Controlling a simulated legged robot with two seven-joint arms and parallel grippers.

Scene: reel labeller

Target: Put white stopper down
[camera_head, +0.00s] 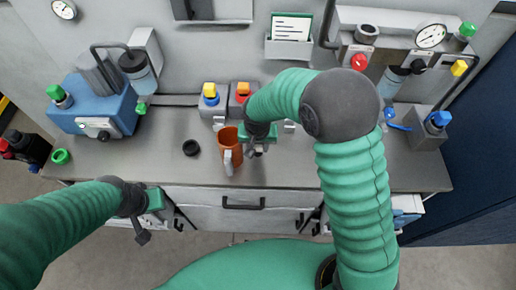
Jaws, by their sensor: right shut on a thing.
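My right gripper (258,149) is over the middle of the bench, just right of the orange mug. It is shut on a small pale thing, apparently the white stopper, mostly hidden by the fingers and wrist. I cannot tell whether this thing touches the bench. The orange mug (230,143) stands upright with a pale grey handle towards the front. My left gripper (143,226) is low at the left, in front of the bench edge and away from the objects; its finger opening is unclear.
A blue machine (96,111) stands at the left. Grey blocks with yellow (210,93) and orange (243,91) tops stand behind the mug. Bench room is clear right of my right gripper.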

